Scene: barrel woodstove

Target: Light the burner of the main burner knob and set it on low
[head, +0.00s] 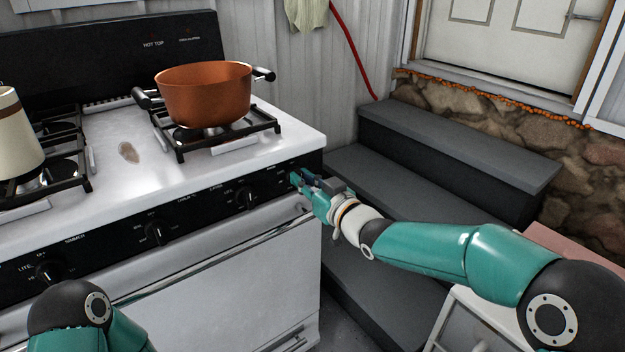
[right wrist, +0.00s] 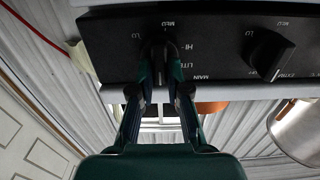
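The main burner knob (right wrist: 158,50) is at the right end of the stove's black control panel, with MAIN printed beside it in the right wrist view. My right gripper (right wrist: 159,75) has a finger on each side of the knob and looks closed on it. In the head view my right gripper (head: 300,181) is at the panel's right end and hides this knob. Where the knob's mark points is partly covered. A copper-coloured pot (head: 206,96) stands on the right burner grate (head: 262,124); no flame shows under it. My left arm shows at the bottom left, its gripper out of view.
Other black knobs (head: 246,198) sit along the panel; the neighbouring one (right wrist: 268,55) is close to my right gripper. The oven door handle (head: 215,257) runs below. A cream kettle-like vessel (head: 16,138) stands at left. Dark grey steps (head: 455,145) rise to the right.

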